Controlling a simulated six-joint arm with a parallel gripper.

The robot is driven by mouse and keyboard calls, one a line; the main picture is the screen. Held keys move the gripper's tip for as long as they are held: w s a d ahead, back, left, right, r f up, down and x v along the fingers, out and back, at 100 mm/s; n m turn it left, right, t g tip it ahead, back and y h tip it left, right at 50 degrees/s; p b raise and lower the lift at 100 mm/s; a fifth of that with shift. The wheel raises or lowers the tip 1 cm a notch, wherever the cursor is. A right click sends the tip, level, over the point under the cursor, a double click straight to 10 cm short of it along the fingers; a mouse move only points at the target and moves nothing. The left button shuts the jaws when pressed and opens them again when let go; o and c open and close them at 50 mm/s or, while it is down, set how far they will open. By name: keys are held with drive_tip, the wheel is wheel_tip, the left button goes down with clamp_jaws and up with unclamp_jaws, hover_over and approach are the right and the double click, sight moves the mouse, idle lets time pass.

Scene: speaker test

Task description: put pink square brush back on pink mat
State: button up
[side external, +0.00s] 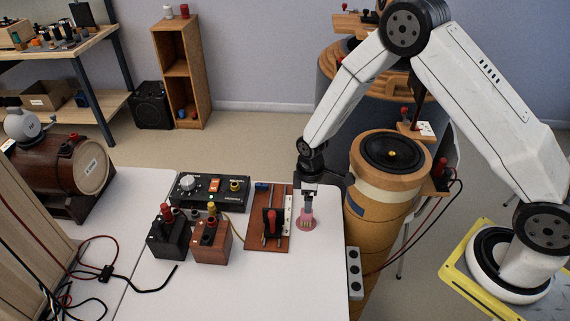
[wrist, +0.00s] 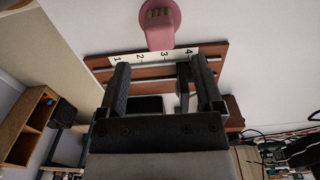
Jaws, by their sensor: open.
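A round pink mat (side external: 301,225) lies on the white table, just right of the brown switch board. In the wrist view, a pink block (wrist: 160,39) overlaps the edge of the round pink mat (wrist: 174,14), and a tan ribbed patch sits at the mat's middle. The block looks like the pink square brush; where it ends and the mat begins is hard to tell. My gripper (side external: 307,208) points down over the mat and partly hides it. In the wrist view my gripper (wrist: 161,72) is open, with nothing seen between its fingers.
The brown board (side external: 262,238) with a red-handled switch and a numbered strip (wrist: 153,54) is close left of my gripper. A black control box (side external: 209,190), a black block (side external: 168,237) and a brown block (side external: 211,243) stand farther left.

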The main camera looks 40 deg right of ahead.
wheel_tip(320, 180, up, 4)
drive_tip(key=shift+f, duration=0.1)
drive_tip(key=shift+s, duration=0.1)
idle(0.8)
drive_tip(key=s+d+r+m+t, duration=0.2)
drive_tip(key=s+r+m, duration=0.7)
drive_tip(key=s+r, duration=0.5)
drive_tip(key=shift+s+d+t, duration=0.3)
drive_tip(key=shift+s+d, duration=0.1)
drive_tip(key=shift+d, duration=0.15)
